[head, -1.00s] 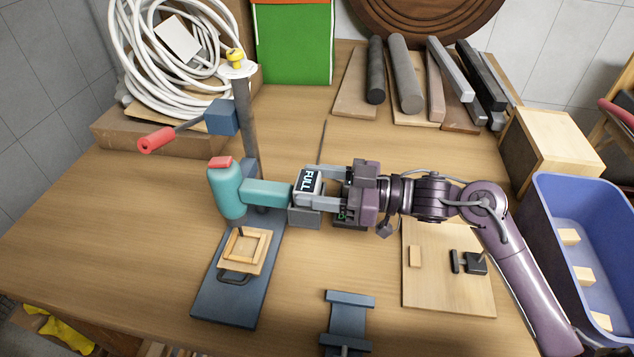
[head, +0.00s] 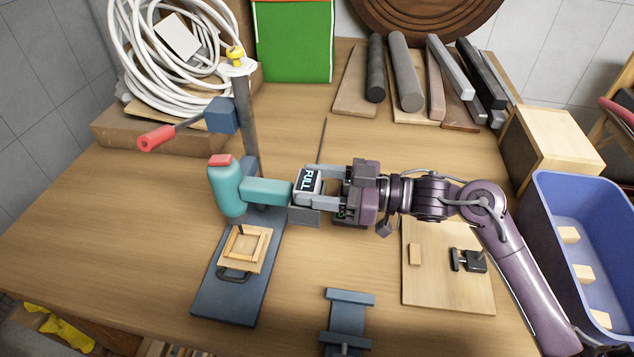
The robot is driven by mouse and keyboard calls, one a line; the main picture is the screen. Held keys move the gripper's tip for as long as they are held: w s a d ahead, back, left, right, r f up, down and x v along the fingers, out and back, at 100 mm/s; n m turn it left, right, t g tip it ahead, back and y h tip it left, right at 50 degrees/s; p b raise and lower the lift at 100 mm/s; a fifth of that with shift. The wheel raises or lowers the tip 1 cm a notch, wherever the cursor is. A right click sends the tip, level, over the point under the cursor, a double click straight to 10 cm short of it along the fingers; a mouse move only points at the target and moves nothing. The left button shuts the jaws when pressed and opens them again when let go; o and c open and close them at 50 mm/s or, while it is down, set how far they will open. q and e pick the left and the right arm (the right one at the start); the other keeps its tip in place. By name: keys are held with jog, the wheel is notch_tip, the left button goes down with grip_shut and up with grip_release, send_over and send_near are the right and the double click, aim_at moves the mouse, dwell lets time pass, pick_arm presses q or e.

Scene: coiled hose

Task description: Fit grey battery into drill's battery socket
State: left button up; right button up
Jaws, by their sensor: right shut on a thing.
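The drill (head: 227,190) is teal with a red top cap and is held upright on a dark blue drill stand (head: 222,302). Its teal handle (head: 267,191) points right. The grey battery (head: 308,183), with a dark label reading FULL, is at the handle's right end. My right gripper (head: 318,188) comes from the right and is shut on the battery. The battery appears to meet the handle end; the socket itself is hidden, so I cannot tell how far in it sits. A grey block (head: 304,216) shows just below the battery. My left gripper is not in view.
A small wooden frame (head: 245,246) lies on the stand's base under the drill. A blue vise (head: 347,318) is at the front edge. A white coiled hose (head: 135,60) is back left, a blue bin (head: 560,200) at right. The table's left front is clear.

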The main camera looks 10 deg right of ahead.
jog(key=o, duration=1.4)
jog(key=shift+c, duration=0.2)
jog(key=shift+f, duration=0.1)
jog(key=shift+s+d, duration=0.15)
jog(key=shift+d, duration=0.15)
jog(key=b+v, duration=0.3)
jog(key=v, duration=0.4)
jog(key=shift+d, duration=0.1)
